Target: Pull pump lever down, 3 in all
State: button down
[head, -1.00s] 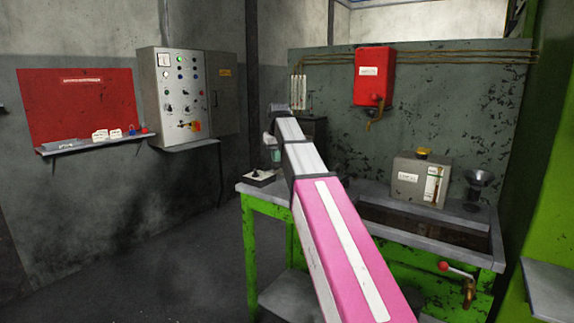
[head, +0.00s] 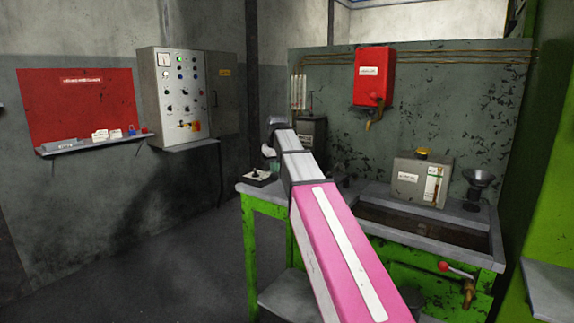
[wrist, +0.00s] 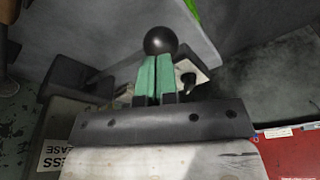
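The pump is a dark grey box (head: 313,133) with a thin upright rod, at the back left of the green table, partly behind my arm. In the wrist view part of its label (wrist: 60,155) shows at lower left. The black ball of the lever (wrist: 161,41) shows just beyond my fingertips; the lever's rod is hidden. My gripper (wrist: 158,60) has its two green fingers together with only a thin dark line between them. The fingertips overlap the ball's lower edge; I cannot tell if they touch it. In the head view the gripper (head: 274,167) is small beside the pump.
A small control box with a black knob (head: 258,173) sits at the table's left corner, close to my gripper. Open floor lies to the left.

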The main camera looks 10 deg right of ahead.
jog(key=shift+s+a+f, duration=0.1)
jog(key=shift+f, duration=1.15)
notch_tip(320, 180, up, 11)
jog(key=w+d, duration=0.1)
jog(key=shift+w+d, duration=0.2)
jog(key=shift+f, duration=0.1)
